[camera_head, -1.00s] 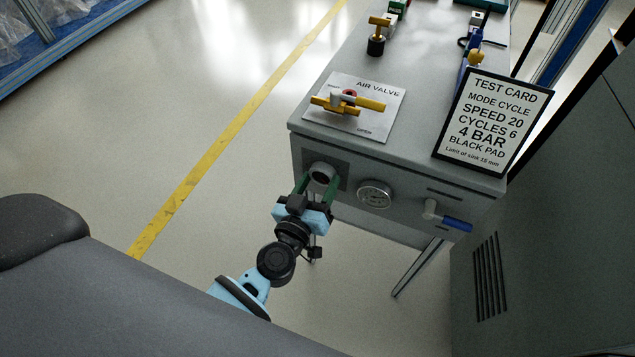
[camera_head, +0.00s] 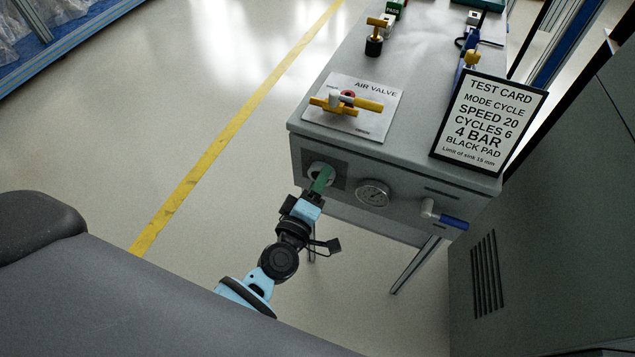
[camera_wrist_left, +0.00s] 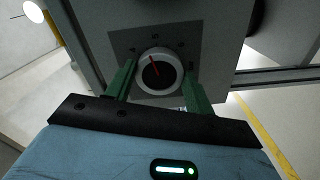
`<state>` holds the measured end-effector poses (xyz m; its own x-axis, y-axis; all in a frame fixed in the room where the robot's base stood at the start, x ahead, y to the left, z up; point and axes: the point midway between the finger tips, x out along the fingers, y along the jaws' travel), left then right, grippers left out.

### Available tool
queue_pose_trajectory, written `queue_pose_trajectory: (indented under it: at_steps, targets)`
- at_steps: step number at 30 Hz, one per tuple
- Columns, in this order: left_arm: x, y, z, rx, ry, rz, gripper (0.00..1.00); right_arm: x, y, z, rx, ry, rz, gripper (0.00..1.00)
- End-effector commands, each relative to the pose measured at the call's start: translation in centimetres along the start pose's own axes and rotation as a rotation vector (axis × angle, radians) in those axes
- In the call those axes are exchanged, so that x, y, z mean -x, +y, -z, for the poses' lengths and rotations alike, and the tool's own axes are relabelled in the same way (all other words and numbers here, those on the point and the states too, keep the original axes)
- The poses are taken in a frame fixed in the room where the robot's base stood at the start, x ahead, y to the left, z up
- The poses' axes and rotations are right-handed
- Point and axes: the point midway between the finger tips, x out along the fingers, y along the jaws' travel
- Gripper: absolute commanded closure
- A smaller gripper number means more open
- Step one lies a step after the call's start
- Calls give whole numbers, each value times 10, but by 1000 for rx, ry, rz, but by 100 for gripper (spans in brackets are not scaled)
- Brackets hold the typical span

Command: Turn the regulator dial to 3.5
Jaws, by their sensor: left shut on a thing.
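The regulator dial (camera_head: 313,172) is a round knob on a dark square plate at the left of the grey cabinet's front. In the left wrist view the dial (camera_wrist_left: 159,74) shows a light rim, a dark face and a red pointer line. My right gripper is not in view.
A yellow-handled air valve (camera_head: 346,104) is on the cabinet top (camera_head: 415,98). A test card (camera_head: 489,120) reading 4 BAR stands at the front right edge. A blue-handled lever (camera_head: 445,216) sticks out right of the gauge. Open floor lies to the left.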

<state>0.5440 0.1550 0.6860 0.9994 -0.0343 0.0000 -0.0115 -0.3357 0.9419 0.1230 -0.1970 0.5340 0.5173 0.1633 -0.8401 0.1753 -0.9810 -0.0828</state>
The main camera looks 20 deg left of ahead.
Motion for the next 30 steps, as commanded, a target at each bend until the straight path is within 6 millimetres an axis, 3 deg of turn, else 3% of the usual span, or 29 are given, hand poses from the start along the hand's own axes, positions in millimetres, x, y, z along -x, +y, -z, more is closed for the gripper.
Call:
queue_pose_trajectory:
  at_steps: [18, 30]
  targets:
    - [1, 0, 0, 581, 0, 2, 69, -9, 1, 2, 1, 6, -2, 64]
    - [1, 1, 0, 847, -1, 2, 69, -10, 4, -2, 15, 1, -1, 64]
